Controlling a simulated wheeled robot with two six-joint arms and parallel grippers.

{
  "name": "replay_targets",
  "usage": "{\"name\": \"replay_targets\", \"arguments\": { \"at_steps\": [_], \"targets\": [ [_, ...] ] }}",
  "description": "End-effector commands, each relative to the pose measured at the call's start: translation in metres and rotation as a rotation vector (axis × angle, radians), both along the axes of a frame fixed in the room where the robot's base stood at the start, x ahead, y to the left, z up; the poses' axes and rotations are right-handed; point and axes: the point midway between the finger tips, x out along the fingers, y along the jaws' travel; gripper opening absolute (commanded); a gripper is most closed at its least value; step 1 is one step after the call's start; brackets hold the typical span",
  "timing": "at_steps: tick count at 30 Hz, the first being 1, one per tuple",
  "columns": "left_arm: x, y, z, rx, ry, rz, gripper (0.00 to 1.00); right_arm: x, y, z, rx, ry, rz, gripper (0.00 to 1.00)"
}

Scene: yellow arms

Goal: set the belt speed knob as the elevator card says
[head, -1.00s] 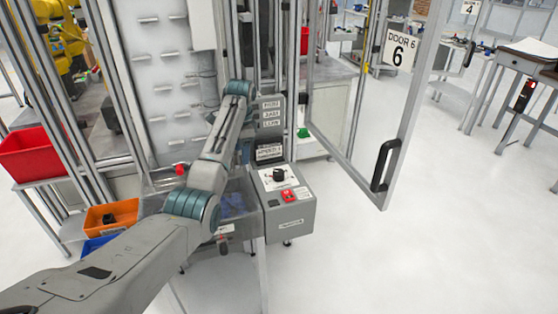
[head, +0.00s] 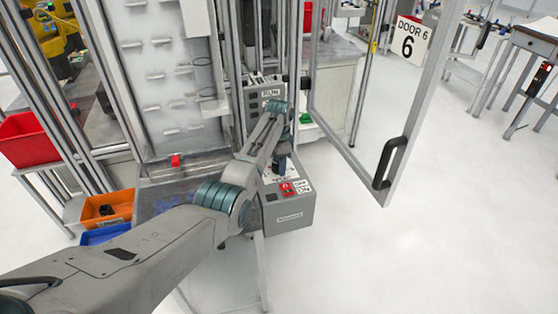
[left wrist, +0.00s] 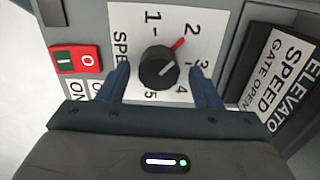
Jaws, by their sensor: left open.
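The belt speed knob (left wrist: 156,72) is black with a red pointer, on a white dial plate (left wrist: 170,18) numbered 1 to 5. Its pointer is at the 2. My left gripper (left wrist: 160,77) is open, with one blue finger on either side of the knob; I cannot tell whether they touch it. In the head view my left gripper (head: 280,165) is over the control box (head: 290,217) and hides the knob.
An open door (head: 385,120) marked 6 stands to the right. An orange bin (head: 105,210) and red bin (head: 28,140) are left.

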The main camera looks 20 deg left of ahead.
Motion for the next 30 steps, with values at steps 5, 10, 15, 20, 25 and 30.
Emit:
{"name": "replay_targets", "arguments": {
  "at_steps": [5, 10, 15, 20, 25, 30],
  "targets": [
    [0.0, 0.0, -0.006, 0.0, 0.0, 0.0, 0.59, 0.007, 0.0, 0.001, 0.0, -0.009, 0.0, 0.36],
    [0.0, 0.0, -0.006, 0.0, 0.0, 0.0, 0.59, -0.011, 0.0, 0.0, 0.0, 0.014, 0.0, 0.36],
    [0.0, 0.0, -0.005, 0.0, 0.0, 0.0, 0.28, -0.022, 0.0, 0.0, -0.001, 0.029, 0.0, 0.36],
    [0.0, 0.0, -0.005, 0.0, 0.0, 0.001, 0.14, -0.018, 0.0, 0.0, -0.001, 0.025, -0.001, 0.36],
    [0.0, 0.0, -0.005, 0.0, 0.0, 0.021, 0.14, -0.011, 0.0, 0.002, 0.0, 0.015, 0.0, 0.36],
    [0.0, 0.001, -0.003, 0.001, 0.001, 0.086, 0.14, -0.009, 0.0, 0.006, 0.0, 0.013, 0.0, 0.36]
  ]
}}
